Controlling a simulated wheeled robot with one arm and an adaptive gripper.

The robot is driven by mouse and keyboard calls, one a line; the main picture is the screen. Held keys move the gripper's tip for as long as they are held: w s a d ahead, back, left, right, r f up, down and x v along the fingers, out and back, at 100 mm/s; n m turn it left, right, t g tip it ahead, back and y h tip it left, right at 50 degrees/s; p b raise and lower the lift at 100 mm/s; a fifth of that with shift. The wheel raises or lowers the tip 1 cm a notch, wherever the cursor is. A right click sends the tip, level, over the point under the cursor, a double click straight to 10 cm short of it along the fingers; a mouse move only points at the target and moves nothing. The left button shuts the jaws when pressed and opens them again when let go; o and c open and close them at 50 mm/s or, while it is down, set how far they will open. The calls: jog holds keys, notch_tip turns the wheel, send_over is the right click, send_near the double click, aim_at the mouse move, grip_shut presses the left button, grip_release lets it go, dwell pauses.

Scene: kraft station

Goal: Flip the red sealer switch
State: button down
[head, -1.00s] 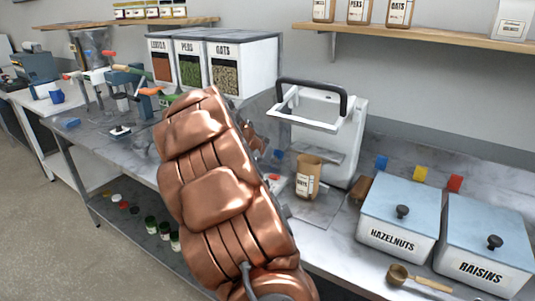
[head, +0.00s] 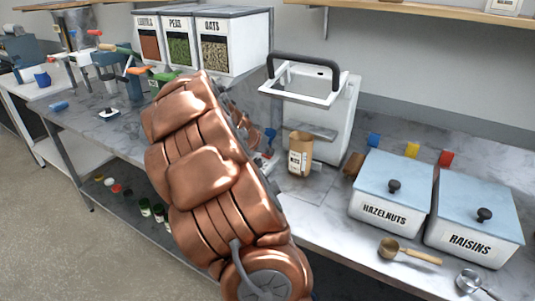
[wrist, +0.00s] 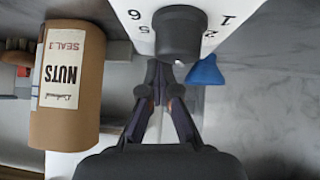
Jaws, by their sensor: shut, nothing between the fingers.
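The white sealer (head: 345,125) with its black handle stands on the counter in the head view. In the wrist view its white face shows printed numbers (wrist: 135,14) around a dark round knob (wrist: 180,35). My gripper (wrist: 160,68) is shut and empty, its fingertips close to the knob's lower left; I cannot tell whether they touch. I cannot make out the red switch clearly; small reddish patches show beside the fingers. A brown paper bag labelled NUTS (wrist: 68,85) is left of the fingers, apart from them. The same bag (head: 300,153) stands before the sealer in the head view. My arm mostly hides my gripper there.
A blue wedge-shaped piece (wrist: 205,72) is just right of the fingertips. Hazelnuts bin (head: 392,197) and raisins bin (head: 475,230) stand right of the sealer, with a scoop (head: 408,252) in front. Labelled dispensers (head: 245,45) stand behind. Grey counter is bare at the wrist view's right.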

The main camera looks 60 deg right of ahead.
jog(key=shift+p, duration=0.4)
jog(key=shift+f, duration=0.1)
jog(key=shift+w+b, duration=0.45)
jog(key=shift+w, duration=0.35)
jog(key=shift+r, duration=0.25)
